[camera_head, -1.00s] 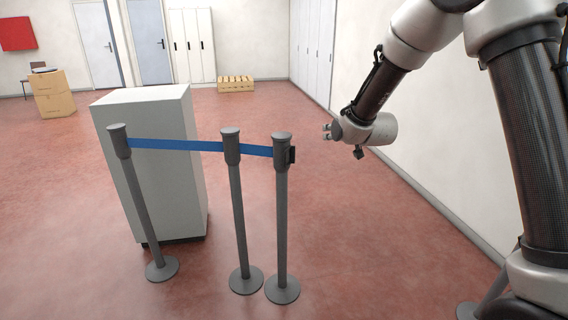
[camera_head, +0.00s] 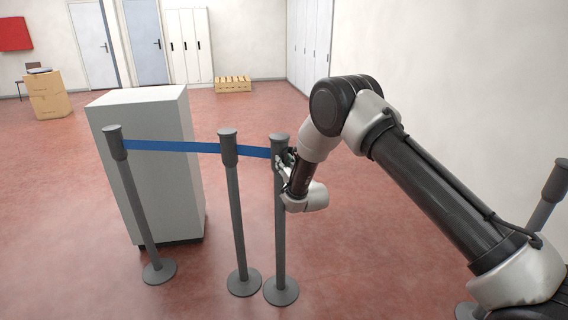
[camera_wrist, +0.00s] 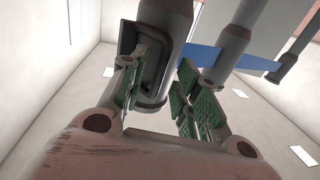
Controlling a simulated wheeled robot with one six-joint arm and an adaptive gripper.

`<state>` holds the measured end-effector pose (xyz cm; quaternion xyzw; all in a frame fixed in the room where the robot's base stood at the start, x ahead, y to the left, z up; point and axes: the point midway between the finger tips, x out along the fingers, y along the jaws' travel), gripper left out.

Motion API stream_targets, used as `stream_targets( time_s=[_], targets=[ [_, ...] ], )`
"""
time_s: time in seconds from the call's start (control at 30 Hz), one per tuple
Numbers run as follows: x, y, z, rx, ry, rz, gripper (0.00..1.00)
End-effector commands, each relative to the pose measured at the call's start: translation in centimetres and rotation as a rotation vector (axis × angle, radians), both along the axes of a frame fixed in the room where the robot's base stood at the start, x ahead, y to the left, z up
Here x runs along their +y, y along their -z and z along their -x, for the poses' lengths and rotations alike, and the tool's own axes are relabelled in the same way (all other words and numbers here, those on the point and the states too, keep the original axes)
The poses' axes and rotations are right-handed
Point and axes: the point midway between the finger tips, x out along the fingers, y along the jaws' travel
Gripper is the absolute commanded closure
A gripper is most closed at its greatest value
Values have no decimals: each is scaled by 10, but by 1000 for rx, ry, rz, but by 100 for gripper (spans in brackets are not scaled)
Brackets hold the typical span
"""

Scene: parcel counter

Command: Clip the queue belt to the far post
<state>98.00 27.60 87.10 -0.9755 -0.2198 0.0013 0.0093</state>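The blue queue belt (camera_head: 180,147) runs from the left post (camera_head: 136,205) past the middle post (camera_head: 236,210) to the right-hand post (camera_head: 280,240). It also shows in the wrist view (camera_wrist: 202,60). A dark clip piece (camera_wrist: 152,90) sits on the side of the right-hand post's head (camera_wrist: 172,22). My gripper (camera_head: 286,160) is at that head. In the wrist view my gripper (camera_wrist: 161,75) has its green-padded fingers apart, one on either side of the clip's face. I cannot tell whether they touch it. Another post (camera_head: 546,200) stands at far right, partly hidden by my arm.
A grey cabinet (camera_head: 160,150) stands behind the left and middle posts. Cardboard boxes (camera_head: 50,95) and a wooden crate (camera_head: 233,84) are farther back. Open red floor (camera_head: 400,290) lies between the right-hand post and the far-right one.

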Motion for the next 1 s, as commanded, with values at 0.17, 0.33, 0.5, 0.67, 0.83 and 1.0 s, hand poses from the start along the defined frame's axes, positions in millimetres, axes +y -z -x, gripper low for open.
stream_targets(
  time_s=[0.17, 0.33, 0.5, 0.67, 0.83, 1.0],
  targets=[
    [4, 0, -10, 1, 0, 0, 68],
    [4, 0, -10, 2, 0, 1, 68],
    [4, 0, -10, 2, 0, 1, 90],
    [4, 0, -10, 2, 0, 1, 100],
    [4, 0, -10, 2, 0, 1, 100],
    [-8, 0, -16, 2, 3, 0, 100]
  ],
)
